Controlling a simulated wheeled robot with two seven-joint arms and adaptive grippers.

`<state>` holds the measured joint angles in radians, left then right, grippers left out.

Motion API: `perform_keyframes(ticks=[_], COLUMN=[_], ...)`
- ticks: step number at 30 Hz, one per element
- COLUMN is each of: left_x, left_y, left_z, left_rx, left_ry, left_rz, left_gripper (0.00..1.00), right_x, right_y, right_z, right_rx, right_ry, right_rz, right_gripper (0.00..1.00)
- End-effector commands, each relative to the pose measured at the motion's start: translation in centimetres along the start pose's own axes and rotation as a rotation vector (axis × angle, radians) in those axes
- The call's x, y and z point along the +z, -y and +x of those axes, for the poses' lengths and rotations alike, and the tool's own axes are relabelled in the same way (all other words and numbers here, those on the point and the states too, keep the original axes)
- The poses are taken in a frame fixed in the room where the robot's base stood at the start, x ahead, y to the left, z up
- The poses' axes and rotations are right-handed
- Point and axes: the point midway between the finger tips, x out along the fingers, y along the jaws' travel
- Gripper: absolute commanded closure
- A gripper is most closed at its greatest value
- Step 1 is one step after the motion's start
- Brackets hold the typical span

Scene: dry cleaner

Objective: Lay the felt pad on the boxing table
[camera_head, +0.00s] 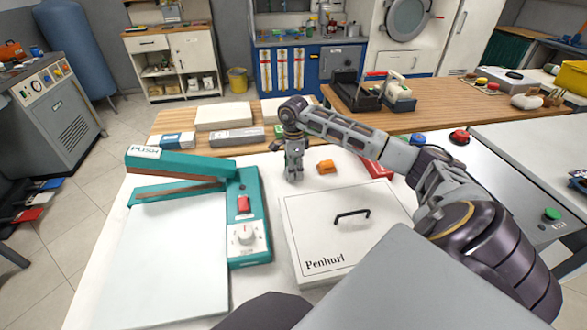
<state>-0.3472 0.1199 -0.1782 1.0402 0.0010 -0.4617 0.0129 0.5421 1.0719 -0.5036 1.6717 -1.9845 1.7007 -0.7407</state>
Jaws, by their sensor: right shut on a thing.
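My right gripper (294,172) points down over the white-topped table (265,178), behind the flat white box. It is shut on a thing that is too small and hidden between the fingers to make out. I cannot pick out the felt pad for sure. I cannot tell whether the fingertips touch the table top. No sign in view says which table is the boxing table. My left gripper is not in view.
A teal sealer (247,215) stands left on the white table. A flat white box (345,229) marked "Penhurl", with a black handle, lies in the middle. White and grey boxes (224,115) sit behind. A red item (376,169) lies partly behind my right arm.

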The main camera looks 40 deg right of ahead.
Motion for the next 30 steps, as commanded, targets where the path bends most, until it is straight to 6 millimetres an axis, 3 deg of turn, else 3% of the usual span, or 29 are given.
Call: perform_keyframes(ticks=[1, 2, 6, 21, 30], left_x=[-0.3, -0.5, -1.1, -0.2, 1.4], left_y=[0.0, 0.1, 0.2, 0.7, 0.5], left_z=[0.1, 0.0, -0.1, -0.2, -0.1], left_rx=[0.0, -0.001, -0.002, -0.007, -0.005], left_ry=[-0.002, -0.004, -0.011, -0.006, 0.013], left_rz=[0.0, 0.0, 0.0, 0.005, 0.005], left_gripper=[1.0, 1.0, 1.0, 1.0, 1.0], right_x=[0.0, 0.0, 0.0, 0.0, 0.0], right_y=[0.0, 0.0, 0.0, 0.0, 0.1], right_z=[0.1, 0.1, 0.1, -0.2, -3.2], right_rx=[0.0, 0.0, 0.0, 0.0, -0.002], right_ry=[0.0, 0.0, 0.0, 0.0, 0.0], right_rz=[0.0, 0.0, 0.0, 0.0, 0.0], right_gripper=[0.77, 0.55, 0.37, 0.36, 0.36])
